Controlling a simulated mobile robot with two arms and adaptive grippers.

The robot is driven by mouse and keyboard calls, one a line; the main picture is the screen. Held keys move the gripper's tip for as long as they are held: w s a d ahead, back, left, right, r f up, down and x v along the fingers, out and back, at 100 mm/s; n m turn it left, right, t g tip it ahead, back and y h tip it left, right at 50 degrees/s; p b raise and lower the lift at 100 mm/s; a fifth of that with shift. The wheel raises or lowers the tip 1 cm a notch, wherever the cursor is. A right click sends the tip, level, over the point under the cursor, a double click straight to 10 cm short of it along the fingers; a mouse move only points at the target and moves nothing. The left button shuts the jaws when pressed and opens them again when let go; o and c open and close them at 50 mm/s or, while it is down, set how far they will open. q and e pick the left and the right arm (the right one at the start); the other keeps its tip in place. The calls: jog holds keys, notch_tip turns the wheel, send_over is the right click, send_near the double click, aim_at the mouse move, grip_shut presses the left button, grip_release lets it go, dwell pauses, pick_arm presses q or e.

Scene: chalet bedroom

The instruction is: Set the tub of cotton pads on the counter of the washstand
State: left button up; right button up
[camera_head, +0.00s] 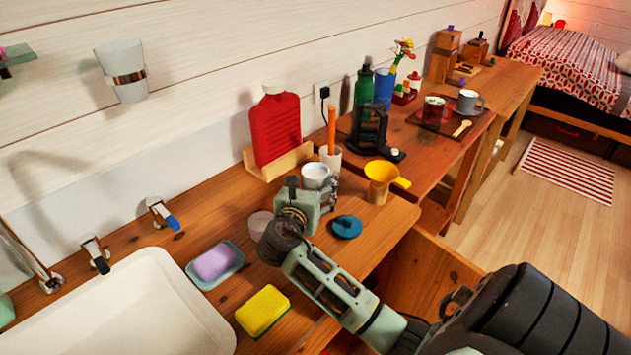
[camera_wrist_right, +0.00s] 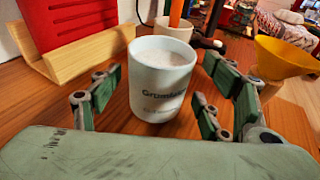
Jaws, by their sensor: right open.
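A white cup-shaped container (camera_wrist_right: 160,80) with dark lettering and a pale filling stands upright on wood in the right wrist view. It also shows in the head view (camera_head: 315,174); I cannot tell whether its filling is cotton pads. My right gripper (camera_head: 318,195) is open, with its green fingers on either side of the container; contact is not clear. In the wrist view the fingers (camera_wrist_right: 150,100) flank it. A low pale round item (camera_head: 260,223), partly behind my right gripper, is hard to identify. The washstand's wooden counter (camera_head: 190,228) runs around the basin. My left gripper is out of view.
A white basin (camera_head: 120,310), purple soap on a dish (camera_head: 215,264) and yellow sponge (camera_head: 262,310) are at the left. A red bottle (camera_head: 275,128) in a wooden stand, orange stick holder (camera_head: 331,157), yellow funnel (camera_head: 382,172) and blue lid (camera_head: 347,227) surround my right gripper.

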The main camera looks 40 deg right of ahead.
jog(key=v, duration=0.9)
jog(key=shift+s+a, duration=0.2)
jog(key=shift+a, duration=0.05)
jog(key=shift+r, duration=0.1)
